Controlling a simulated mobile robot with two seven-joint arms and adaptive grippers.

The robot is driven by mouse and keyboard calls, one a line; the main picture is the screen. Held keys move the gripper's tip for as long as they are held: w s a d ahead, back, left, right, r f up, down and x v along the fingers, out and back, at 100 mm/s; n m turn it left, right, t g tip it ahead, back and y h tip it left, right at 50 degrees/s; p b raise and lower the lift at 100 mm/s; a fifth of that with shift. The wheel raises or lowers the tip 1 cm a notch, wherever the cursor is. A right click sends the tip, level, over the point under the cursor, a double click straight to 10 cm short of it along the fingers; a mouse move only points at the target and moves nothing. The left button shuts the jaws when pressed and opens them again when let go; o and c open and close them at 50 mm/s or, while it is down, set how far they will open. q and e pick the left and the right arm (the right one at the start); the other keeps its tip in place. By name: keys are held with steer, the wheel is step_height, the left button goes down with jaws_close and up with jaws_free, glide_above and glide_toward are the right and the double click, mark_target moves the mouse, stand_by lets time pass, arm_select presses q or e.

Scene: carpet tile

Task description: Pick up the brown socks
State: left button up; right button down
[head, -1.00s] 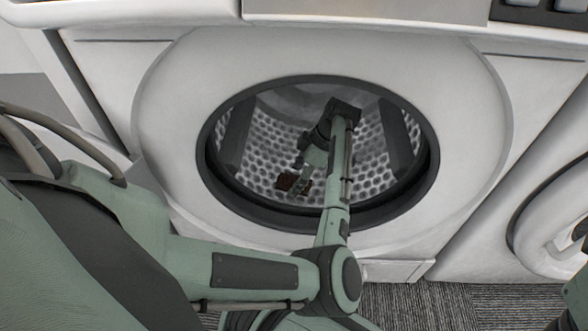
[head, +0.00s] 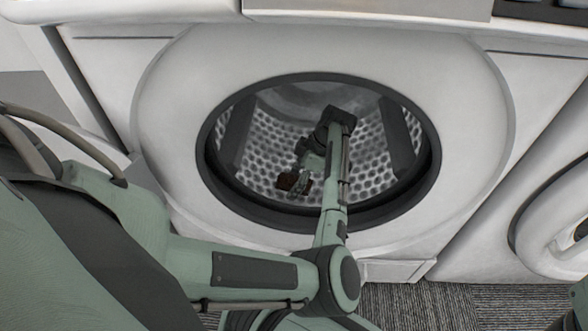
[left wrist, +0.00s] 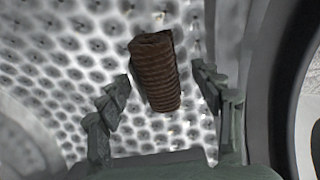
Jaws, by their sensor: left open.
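The brown socks (left wrist: 156,75), a rolled ribbed bundle, lie on the perforated metal wall of the washer drum. They show as a small dark brown patch in the head view (head: 287,182), partly hidden by my gripper. My left gripper (head: 298,187) is inside the drum, right at the socks. In the left wrist view my left gripper (left wrist: 168,98) is open, with one finger on each side of the socks. The socks reach into the space between the fingers. I cannot tell whether the fingers touch them. My right gripper is not in view.
The round dark door rim (head: 290,219) surrounds my left forearm, which passes through the opening. The drum (head: 262,158) looks otherwise empty. Another white machine (head: 553,215) stands at the right. Grey carpet (head: 470,305) shows at the bottom.

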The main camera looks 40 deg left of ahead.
arm_select(q)
steer(key=c, duration=1.3)
